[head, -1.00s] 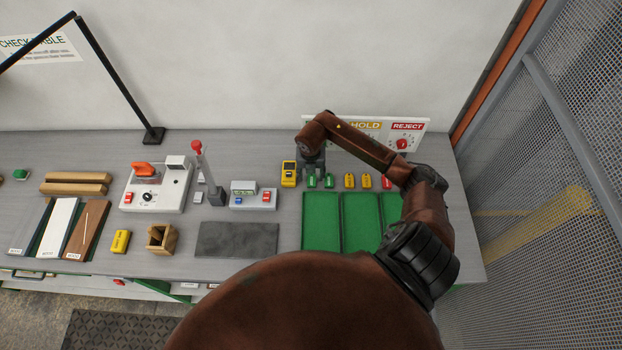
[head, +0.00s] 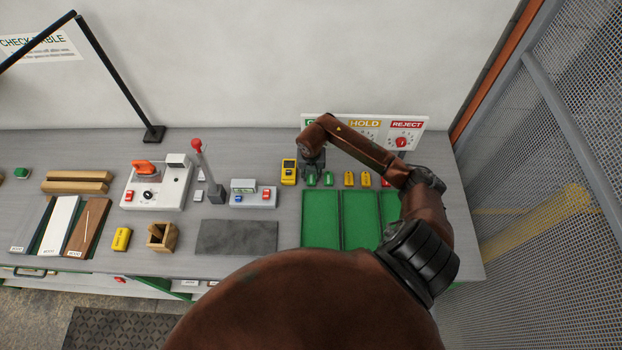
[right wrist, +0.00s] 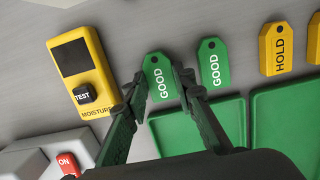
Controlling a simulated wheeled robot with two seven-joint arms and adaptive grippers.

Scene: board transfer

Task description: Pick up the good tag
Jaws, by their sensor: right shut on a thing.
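Two green GOOD tags lie side by side on the bench. The left good tag (right wrist: 159,80) is between the fingers of my right gripper (right wrist: 157,84), which is shut on it; it also shows in the head view (head: 312,179). In the head view my right gripper (head: 312,170) points down at the row of tags. The other good tag (right wrist: 213,64) lies just right of the fingers in the right wrist view, and also shows in the head view (head: 328,179). My left gripper is not in view.
The yellow moisture meter (right wrist: 81,68) stands close left of the gripper. Yellow HOLD tags (right wrist: 276,48) lie to the right. Green trays (head: 320,219) are in front of the tags. The sign board (head: 415,135) with HOLD and REJECT stands behind. A grey mat (head: 237,237) lies left of the trays.

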